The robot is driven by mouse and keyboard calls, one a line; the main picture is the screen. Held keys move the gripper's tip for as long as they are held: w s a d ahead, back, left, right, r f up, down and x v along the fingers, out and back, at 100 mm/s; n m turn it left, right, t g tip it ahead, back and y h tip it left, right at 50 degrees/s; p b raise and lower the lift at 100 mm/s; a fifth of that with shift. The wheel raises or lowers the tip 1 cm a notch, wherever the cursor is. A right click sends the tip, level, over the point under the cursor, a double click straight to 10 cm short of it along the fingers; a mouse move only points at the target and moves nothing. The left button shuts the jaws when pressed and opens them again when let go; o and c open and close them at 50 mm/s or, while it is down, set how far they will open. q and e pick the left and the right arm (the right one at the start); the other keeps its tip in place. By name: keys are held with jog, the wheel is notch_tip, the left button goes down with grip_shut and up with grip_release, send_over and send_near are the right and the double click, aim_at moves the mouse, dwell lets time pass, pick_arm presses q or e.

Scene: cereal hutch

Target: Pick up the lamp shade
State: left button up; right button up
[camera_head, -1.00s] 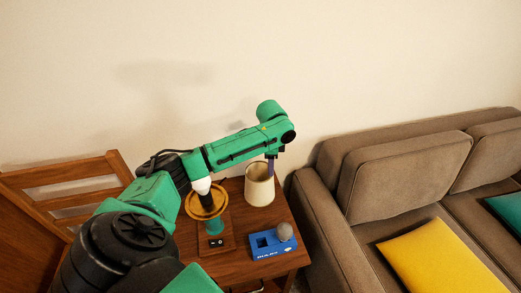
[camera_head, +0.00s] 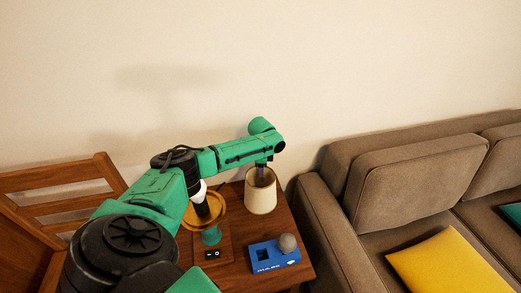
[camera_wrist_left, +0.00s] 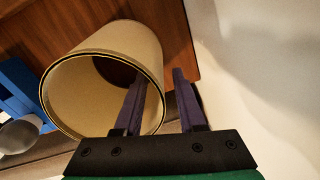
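The cream lamp shade (camera_head: 260,201) stands on the wooden side table, open end up, to the right of the lamp base (camera_head: 211,236) with its gold ring. My left gripper (camera_head: 263,172) reaches down at the shade's rim from above. In the left wrist view my left gripper (camera_wrist_left: 162,75) has its fingers apart, one inside the opening and one outside the shade, with the wall between them. Whether either finger touches the wall is unclear. My right gripper is not in view.
A blue box (camera_head: 273,256) with a grey ball (camera_head: 287,243) sits in front of the shade on the table (camera_head: 292,224). The brown sofa (camera_head: 330,240) is close at the right, a wooden chair (camera_head: 70,188) at the left. The wall is behind.

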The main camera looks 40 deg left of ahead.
pick_arm(q)
jog(key=shift+a+f, duration=0.1)
jog(key=shift+f, duration=0.1)
grip_shut()
jog(key=shift+r, duration=0.1)
dwell(1.1)
